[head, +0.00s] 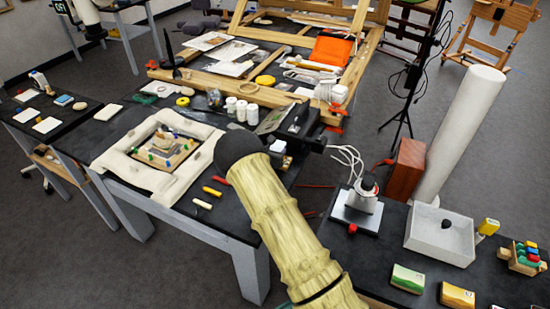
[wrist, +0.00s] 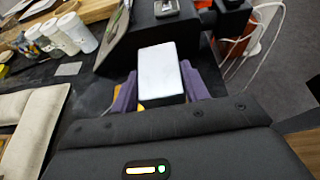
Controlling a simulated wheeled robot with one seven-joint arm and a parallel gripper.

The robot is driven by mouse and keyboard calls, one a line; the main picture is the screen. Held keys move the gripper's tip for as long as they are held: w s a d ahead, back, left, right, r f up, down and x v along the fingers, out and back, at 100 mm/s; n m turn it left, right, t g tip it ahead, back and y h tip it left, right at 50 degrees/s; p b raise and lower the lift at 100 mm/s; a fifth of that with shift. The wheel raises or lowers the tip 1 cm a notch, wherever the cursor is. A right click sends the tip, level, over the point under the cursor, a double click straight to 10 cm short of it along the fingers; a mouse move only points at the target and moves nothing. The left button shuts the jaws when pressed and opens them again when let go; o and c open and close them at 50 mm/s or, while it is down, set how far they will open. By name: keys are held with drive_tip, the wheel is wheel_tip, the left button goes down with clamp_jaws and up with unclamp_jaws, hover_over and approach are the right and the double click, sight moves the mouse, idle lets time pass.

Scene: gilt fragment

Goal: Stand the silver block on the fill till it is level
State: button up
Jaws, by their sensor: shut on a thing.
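The silver block (wrist: 158,70) is a pale, smooth rectangular piece in the wrist view. My gripper (wrist: 160,88) is shut on it, with a purple finger on each side. The gilt fragment (head: 162,148) lies in the head view inside a pale padded surround, with several small coloured pieces around it. I cannot make out the fill clearly there. My arm's dark joint is right of the surround, and the arm hides most of my gripper in the head view. The block is apart from the fragment, which is outside the wrist view.
The padded surround (head: 120,159) also shows at the left of the wrist view (wrist: 35,125). White jars (head: 241,109) and a black box (head: 301,119) stand behind my arm. Handled tools (head: 212,191) lie at the table's front. A white tray (head: 440,236) stands on the right table.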

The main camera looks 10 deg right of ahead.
drive_tip(key=shift+f+p, duration=0.4)
drive_tip(key=shift+f, duration=1.3)
drive_tip(key=shift+f, duration=0.1)
drive_tip(key=o, duration=1.2)
drive_tip(key=shift+s+a, duration=0.2)
drive_tip(key=shift+s, duration=0.1)
drive_tip(key=b+v, duration=0.2)
drive_tip(key=v, duration=0.9)
drive_tip(key=shift+s+r+b, duration=0.1)
drive_tip(key=shift+r+b, duration=0.2)
